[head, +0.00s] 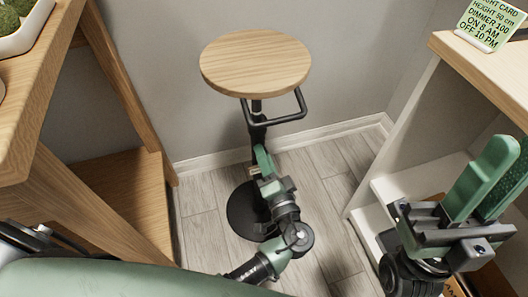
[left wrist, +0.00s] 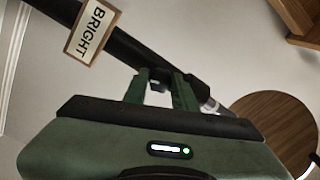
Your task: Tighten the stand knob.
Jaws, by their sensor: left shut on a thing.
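The stand has a round wooden top (head: 255,62), a dark pole (head: 257,125) and a round black base (head: 243,212) on the floor. In the left wrist view the pole (left wrist: 125,45) runs diagonally, with a "BRIGHT" label (left wrist: 92,30) on it. My left gripper (head: 263,160) is at the pole below the top. In the left wrist view its fingers (left wrist: 166,84) are shut on a small dark knob (left wrist: 160,80) beside the pole, mostly hidden between them. My right gripper (head: 492,180) is at the right, away from the stand, its fingers apart and empty.
A wooden shelf unit (head: 125,190) stands at the left and a white shelf with a wooden top (head: 480,70) at the right. A printed light card (head: 490,24) is on the right top. A black loop handle (head: 285,118) hangs under the stand's top. Bare floor surrounds the base.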

